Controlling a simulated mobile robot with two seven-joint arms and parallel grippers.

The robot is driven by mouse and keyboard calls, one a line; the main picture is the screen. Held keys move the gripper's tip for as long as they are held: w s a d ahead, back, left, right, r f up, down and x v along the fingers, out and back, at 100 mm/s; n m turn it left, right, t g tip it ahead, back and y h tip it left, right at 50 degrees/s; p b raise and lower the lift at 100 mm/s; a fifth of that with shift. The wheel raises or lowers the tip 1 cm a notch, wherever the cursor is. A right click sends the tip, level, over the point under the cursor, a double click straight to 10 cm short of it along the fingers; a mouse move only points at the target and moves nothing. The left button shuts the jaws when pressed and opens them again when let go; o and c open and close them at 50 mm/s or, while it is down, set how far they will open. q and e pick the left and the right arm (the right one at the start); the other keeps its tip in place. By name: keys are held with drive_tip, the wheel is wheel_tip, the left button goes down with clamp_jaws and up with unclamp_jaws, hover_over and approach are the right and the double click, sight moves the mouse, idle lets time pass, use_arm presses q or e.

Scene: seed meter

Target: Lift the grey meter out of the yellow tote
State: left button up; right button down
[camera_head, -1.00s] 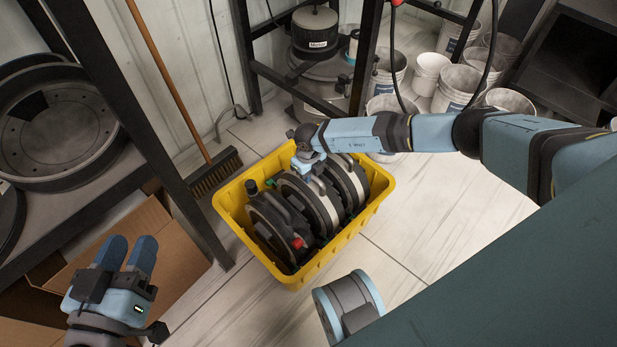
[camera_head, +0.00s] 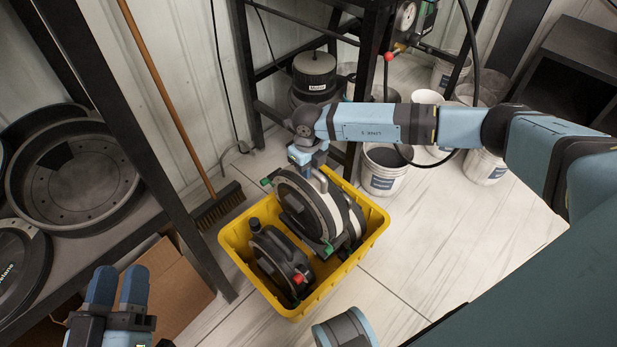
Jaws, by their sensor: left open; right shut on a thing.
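The yellow tote (camera_head: 235,250) stands on the floor in the middle of the head view. My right gripper (camera_head: 312,170) is shut on the top handle of a round grey meter (camera_head: 300,212) with a dark rim and green tabs. That meter is raised above its neighbours and roughly upright. Its lower part overlaps the tote's inside in the picture, so I cannot tell if it clears the rim. A dark meter with a red knob (camera_head: 282,262) sits in the tote's near-left part. Another meter (camera_head: 352,222) shows partly behind the held one. My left gripper (camera_head: 118,288) is open and empty at the lower left.
A dark shelf (camera_head: 75,240) with large round pans (camera_head: 75,175) stands at left. A broom (camera_head: 215,205) leans behind the tote, beside a cardboard box (camera_head: 175,290). White buckets (camera_head: 385,170) and a black frame (camera_head: 250,75) stand behind. Floor at right is clear.

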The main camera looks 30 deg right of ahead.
wheel_tip(320, 180, up, 5)
drive_tip(key=shift+w+r+p, duration=0.1)
drive_tip(key=shift+r+p, duration=0.1)
drive_tip(key=shift+p, duration=0.35)
drive_tip(key=shift+r+p, duration=0.45)
drive_tip(key=shift+r, duration=0.25)
use_arm(q)
drive_tip(key=shift+w+a+r+g+y+p, duration=0.15)
drive_tip(key=shift+a+r+g+y+p, duration=0.4)
drive_tip(key=shift+p, duration=0.75)
use_arm(e)
drive_tip(key=shift+r, duration=1.85)
use_arm(q)
drive_tip(key=shift+d+f, duration=0.15)
